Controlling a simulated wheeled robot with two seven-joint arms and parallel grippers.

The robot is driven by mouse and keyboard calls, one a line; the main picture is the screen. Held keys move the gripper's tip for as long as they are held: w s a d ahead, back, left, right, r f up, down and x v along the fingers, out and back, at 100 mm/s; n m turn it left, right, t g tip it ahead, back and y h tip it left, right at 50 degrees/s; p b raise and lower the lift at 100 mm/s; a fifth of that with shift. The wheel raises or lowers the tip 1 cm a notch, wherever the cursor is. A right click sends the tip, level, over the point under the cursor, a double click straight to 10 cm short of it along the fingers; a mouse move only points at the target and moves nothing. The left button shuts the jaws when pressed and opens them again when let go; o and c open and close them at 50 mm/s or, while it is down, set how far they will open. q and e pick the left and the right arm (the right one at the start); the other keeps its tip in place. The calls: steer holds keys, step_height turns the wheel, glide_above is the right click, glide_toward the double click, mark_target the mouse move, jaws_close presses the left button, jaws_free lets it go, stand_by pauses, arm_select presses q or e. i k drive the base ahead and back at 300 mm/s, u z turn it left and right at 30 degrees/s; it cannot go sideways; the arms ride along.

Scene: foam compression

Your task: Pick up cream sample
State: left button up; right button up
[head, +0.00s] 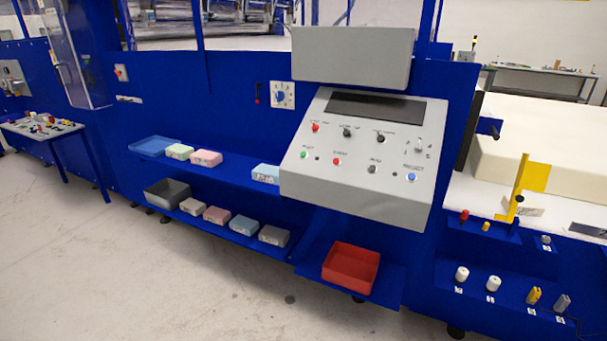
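Foam samples sit on two blue shelves on the machine's front. On the upper shelf are a pale yellow-green block (180,151), a pink block (206,158) and a light blue block (265,173) partly hidden by the console. On the lower shelf are a beige block (193,206), a pink block (216,215), a blue block (243,224) and a grey block (273,235). The beige and pale yellow-green blocks are closest to cream; I cannot tell which is the cream sample. Neither of my grippers is in view.
A blue tray (154,145) and a dark grey bin (167,191) stand at the shelves' left ends. A grey control console (352,193) juts out right of them, above a red bin (351,268). A small table (50,128) stands left. The floor in front is clear.

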mark_target(531, 207)
steer(key=z, duration=1.55)
steer(key=k, duration=0.45)
steer(key=z, duration=1.15)
steer(key=i, duration=1.1)
steer(key=z, duration=0.8)
steer(key=i, duration=1.65)
steer(key=u, duration=0.4)
steer(key=i, duration=0.9)
steer(key=u, duration=0.7)
